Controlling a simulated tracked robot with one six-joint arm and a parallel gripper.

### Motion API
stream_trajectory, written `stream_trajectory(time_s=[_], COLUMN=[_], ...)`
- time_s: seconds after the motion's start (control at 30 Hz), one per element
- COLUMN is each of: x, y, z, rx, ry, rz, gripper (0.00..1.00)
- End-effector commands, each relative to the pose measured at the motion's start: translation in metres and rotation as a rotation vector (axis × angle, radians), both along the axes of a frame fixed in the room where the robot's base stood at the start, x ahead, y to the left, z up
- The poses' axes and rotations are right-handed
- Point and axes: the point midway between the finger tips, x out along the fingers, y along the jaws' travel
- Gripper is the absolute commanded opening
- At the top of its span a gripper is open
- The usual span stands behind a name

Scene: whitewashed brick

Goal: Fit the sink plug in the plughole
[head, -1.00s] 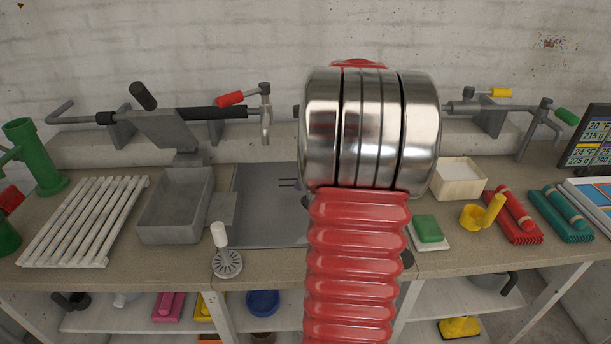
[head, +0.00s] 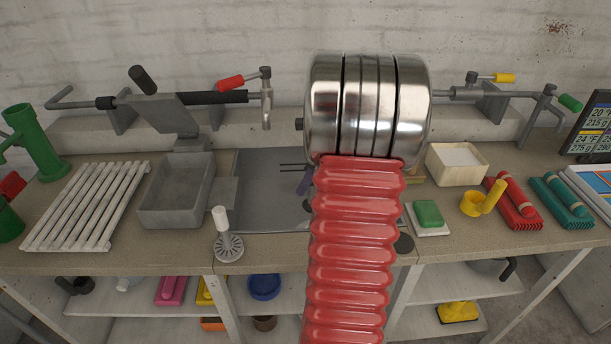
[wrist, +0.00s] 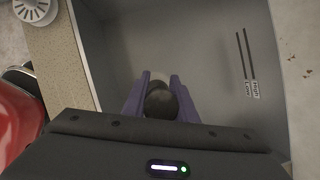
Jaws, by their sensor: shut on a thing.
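The sink (head: 262,200) is a grey basin set in the worktop, partly hidden behind my arm in the head view. In the wrist view its grey floor and walls (wrist: 215,35) surround my gripper (wrist: 158,84). The gripper has purple fingers and is shut on a dark rounded thing, which I take to be the sink plug (wrist: 160,103). A paler patch shows just beyond it between the fingertips; I cannot tell what it is. I cannot make out the plughole.
A white-handled brush (head: 224,240) stands at the front edge left of the sink. A grey tray (head: 176,222) and slatted rack (head: 82,210) lie further left. A dark disc (head: 404,243), green sponge (head: 428,212) and yellow cup (head: 474,204) are right. A tap (head: 266,100) hangs above.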

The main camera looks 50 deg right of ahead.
Motion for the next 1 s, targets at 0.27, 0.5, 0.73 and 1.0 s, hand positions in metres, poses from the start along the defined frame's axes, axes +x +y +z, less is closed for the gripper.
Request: stream_trajectory(time_s=[0.27,0.5,0.73,1.0], x=[0.0,0.0,0.0,0.001], y=[0.0,0.0,0.0,0.001], z=[-0.024,-0.044,-0.063,-0.086], rx=[0.001,0.002,0.001,0.001], ry=[0.0,0.001,0.0,0.0], rz=[0.0,0.001,0.002,0.002], gripper=[0.0,0.0,0.0,0.0])
